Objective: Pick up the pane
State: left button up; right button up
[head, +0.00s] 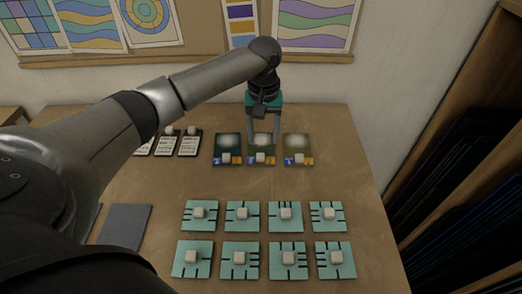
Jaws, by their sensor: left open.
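Three square panes lie in a row near the back of the table: a dark teal one (228,143), a green one (262,143) in the middle and an olive one (298,143). Which one is the task's pane I cannot tell. My left gripper (264,132) points down over the middle pane, open, with a finger toward each side of it. Whether the fingers touch it I cannot tell. My right gripper is not in view.
Several light teal tiles (198,226) with black bars and whitish knobs stand in two rows at the front. Small dark-framed cards (189,144) lie left of the panes, partly behind my arm. A grey-blue sheet (124,225) lies front left. A dark rack (470,190) stands right.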

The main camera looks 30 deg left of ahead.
aim_at(261, 153)
pick_arm(q)
jog(key=f, duration=0.4)
jog(key=shift+s+a+f+b, duration=0.15)
jog(key=shift+s+a+b, duration=0.05)
jog(key=shift+s+b, duration=0.2)
jog(key=shift+w+f, duration=0.1)
jog(key=shift+f, duration=0.45)
grip_shut()
jog(key=shift+r, duration=0.1)
